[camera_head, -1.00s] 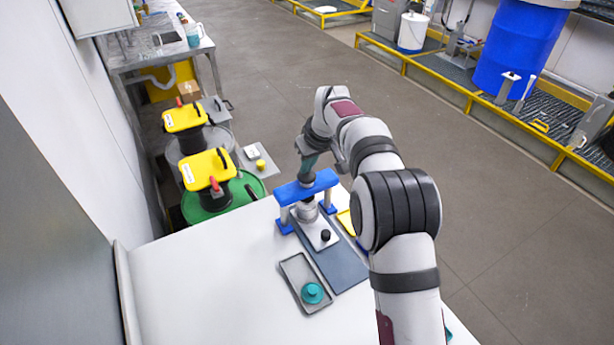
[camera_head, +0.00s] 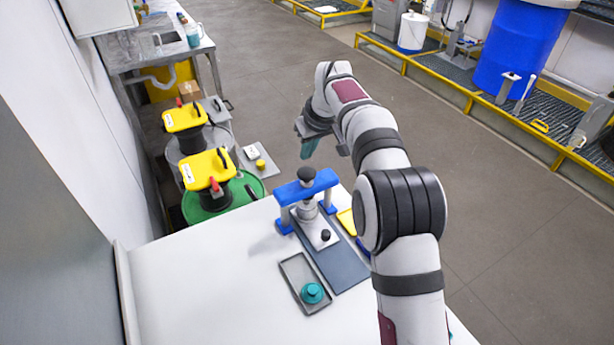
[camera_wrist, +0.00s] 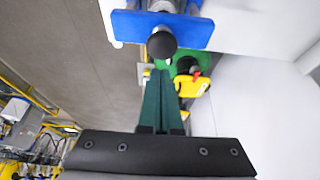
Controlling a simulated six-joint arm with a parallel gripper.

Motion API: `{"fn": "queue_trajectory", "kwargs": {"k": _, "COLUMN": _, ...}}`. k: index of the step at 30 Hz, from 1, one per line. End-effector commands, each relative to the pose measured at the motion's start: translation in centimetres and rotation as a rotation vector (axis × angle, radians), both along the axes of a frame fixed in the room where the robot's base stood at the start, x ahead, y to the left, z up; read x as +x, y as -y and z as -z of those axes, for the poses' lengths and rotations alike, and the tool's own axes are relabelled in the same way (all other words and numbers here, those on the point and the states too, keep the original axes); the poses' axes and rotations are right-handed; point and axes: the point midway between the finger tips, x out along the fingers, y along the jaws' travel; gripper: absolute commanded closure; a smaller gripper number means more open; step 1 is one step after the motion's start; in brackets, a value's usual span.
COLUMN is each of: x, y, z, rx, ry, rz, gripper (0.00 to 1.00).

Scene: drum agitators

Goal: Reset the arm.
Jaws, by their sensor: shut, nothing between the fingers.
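My gripper (camera_head: 308,150) is raised above and behind the blue press frame (camera_head: 312,187), apart from it, with its teal fingers pointing down. In the wrist view its two fingers (camera_wrist: 160,85) lie together, shut with nothing between them. The press has a black knob (camera_head: 306,174) on top, which also shows in the wrist view (camera_wrist: 161,43) just beyond the fingertips. A metal block with a small black knob (camera_head: 325,235) sits at the press's foot on a grey-blue plate (camera_head: 345,268).
A grey tray (camera_head: 291,272) holding a teal round piece (camera_head: 312,293) lies on the white table (camera_head: 210,290). Drums with yellow-topped units (camera_head: 207,169) stand at the back left. A blue drum (camera_head: 515,45) stands behind a yellow rail at the far right. Open floor lies between.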

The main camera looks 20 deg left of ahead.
Motion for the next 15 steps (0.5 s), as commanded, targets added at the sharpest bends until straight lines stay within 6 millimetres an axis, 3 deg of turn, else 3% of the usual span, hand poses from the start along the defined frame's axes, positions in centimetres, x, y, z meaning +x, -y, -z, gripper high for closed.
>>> {"fn": "queue_trajectory", "kwargs": {"k": 6, "x": 0.0, "y": 0.0, "z": -2.6, "rx": 0.001, "ry": 0.000, "rz": 0.000, "gripper": 1.00}}
{"fn": "queue_trajectory", "kwargs": {"k": 15, "x": 0.0, "y": 0.0, "z": -2.9, "rx": 0.001, "ry": -0.001, "rz": 0.000, "gripper": 1.00}}
